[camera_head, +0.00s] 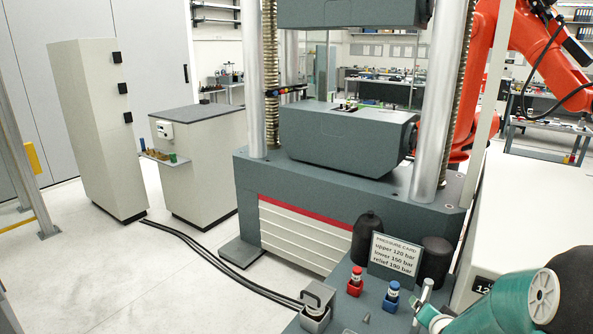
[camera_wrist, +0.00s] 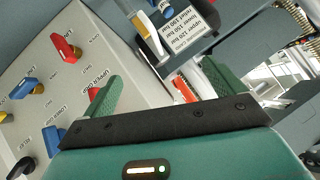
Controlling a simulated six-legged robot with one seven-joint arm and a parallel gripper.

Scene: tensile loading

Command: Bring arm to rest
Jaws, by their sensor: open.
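My gripper (camera_wrist: 160,88) shows in the wrist view with its two green fingers spread apart. No object is clearly held between them. Behind the left finger is a light grey control panel (camera_wrist: 95,45) with red, blue, yellow and black knobs; a red knob (camera_wrist: 67,46) sits at its upper left. Part of the panel is hidden by my gripper.
A grey testing machine (camera_head: 345,200) with tall columns stands in the middle. A pressure card (camera_head: 395,254), a red fitting (camera_head: 355,281) and a blue fitting (camera_head: 391,297) are on the bench near my arm. An orange robot arm (camera_head: 545,45) is behind. Open floor lies left.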

